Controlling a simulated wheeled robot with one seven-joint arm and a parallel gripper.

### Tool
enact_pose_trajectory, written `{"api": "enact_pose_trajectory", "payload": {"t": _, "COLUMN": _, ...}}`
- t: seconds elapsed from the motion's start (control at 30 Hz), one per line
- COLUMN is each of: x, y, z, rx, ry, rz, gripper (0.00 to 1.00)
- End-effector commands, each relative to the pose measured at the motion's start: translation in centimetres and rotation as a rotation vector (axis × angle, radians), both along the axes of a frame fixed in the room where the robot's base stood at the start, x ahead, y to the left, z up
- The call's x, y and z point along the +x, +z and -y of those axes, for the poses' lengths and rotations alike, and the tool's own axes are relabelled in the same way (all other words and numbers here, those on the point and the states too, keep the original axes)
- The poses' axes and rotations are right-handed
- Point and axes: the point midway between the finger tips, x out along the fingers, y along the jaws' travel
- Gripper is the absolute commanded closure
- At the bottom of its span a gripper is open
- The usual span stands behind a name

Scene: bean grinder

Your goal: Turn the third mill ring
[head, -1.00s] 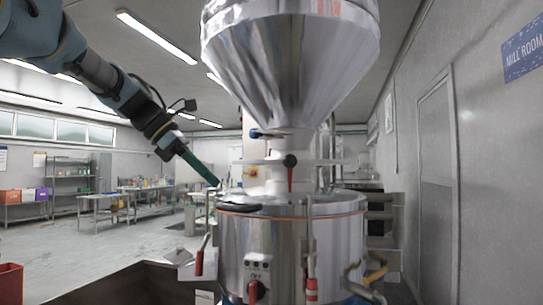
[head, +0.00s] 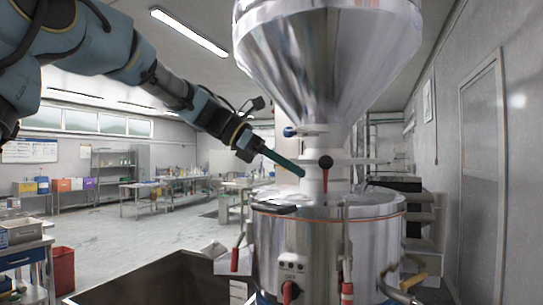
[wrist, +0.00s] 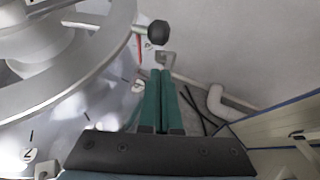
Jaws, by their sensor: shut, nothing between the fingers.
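The mill ring (head: 345,161) is a pale metal ring around the neck under the steel hopper (head: 328,50). A black ball knob (head: 326,163) and a red pointer (head: 325,183) are at its front. In the wrist view the ring (wrist: 98,80) fills the upper left, with the knob (wrist: 158,32) at top centre and a numbered plate (wrist: 70,130) below it. My gripper (head: 301,174) is shut and empty, its green fingers just left of the knob in the head view. In the wrist view the fingertips (wrist: 160,72) are below the knob; contact cannot be told.
The steel mill drum (head: 325,240) stands below, with a dark lid handle (head: 273,209), red-handled levers and a switch (head: 290,292). A dark open bin (head: 150,285) is at the lower left. A wall and door (head: 480,170) are at the right. Open floor and benches lie behind left.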

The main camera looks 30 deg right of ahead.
Motion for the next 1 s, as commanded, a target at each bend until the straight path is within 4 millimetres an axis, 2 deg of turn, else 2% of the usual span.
{"api": "enact_pose_trajectory", "payload": {"t": 0.03, "x": -0.5, "y": 0.7, "z": 0.5, "rx": -0.001, "ry": -0.004, "rz": 0.001, "gripper": 1.0}}
{"api": "enact_pose_trajectory", "payload": {"t": 0.2, "x": -1.2, "y": 1.2, "z": 1.5, "rx": 0.0, "ry": -0.001, "rz": 0.0, "gripper": 1.0}}
{"api": "enact_pose_trajectory", "payload": {"t": 0.67, "x": -1.6, "y": 1.2, "z": 1.9, "rx": 0.0, "ry": 0.008, "rz": 0.001, "gripper": 1.0}}
{"api": "enact_pose_trajectory", "payload": {"t": 1.0, "x": -5.7, "y": 1.4, "z": 5.1, "rx": 0.001, "ry": 0.213, "rz": 0.003, "gripper": 1.0}}
